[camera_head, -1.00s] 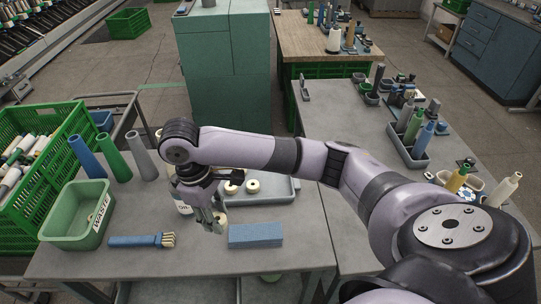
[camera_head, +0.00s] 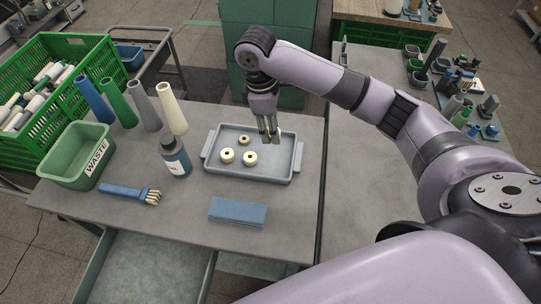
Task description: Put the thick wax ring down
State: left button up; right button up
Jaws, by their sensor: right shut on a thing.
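My right gripper (camera_head: 269,136) points down over the right part of the grey tray (camera_head: 210,147). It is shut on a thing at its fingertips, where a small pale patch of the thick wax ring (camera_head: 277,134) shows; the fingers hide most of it. I cannot tell whether the ring touches the tray floor. Several cream wax rings lie in the tray left of the gripper: one at the left (camera_head: 227,156), one in front (camera_head: 250,159) and one behind (camera_head: 244,140). My left gripper is not in view.
A dark bottle (camera_head: 175,156) stands left of the tray, with several cones (camera_head: 145,106) behind. A brush (camera_head: 130,193), a blue block (camera_head: 238,211) and a green waste bin (camera_head: 76,157) are on the table. The tray's front right floor is clear.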

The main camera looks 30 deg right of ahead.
jog(key=p, duration=0.1)
send_over(275, 165)
jog(key=f, duration=0.7)
jog(key=shift+w+a+f, duration=0.15)
jog(key=shift+w+f, duration=0.05)
jog(key=shift+f, duration=0.2)
jog(key=shift+a+f, duration=0.1)
jog(key=shift+f, duration=0.55)
notch_tip(275, 165, down, 4)
jog(key=shift+p, duration=0.4)
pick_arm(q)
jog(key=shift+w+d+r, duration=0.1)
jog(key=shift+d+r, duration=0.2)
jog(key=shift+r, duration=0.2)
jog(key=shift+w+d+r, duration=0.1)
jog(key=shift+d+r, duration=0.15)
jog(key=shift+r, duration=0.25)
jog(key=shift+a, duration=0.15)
pick_arm(e)
jog(key=shift+f, duration=0.15)
jog(key=o, duration=0.9)
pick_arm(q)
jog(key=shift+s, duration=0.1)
pick_arm(e)
jog(key=shift+o, duration=0.2)
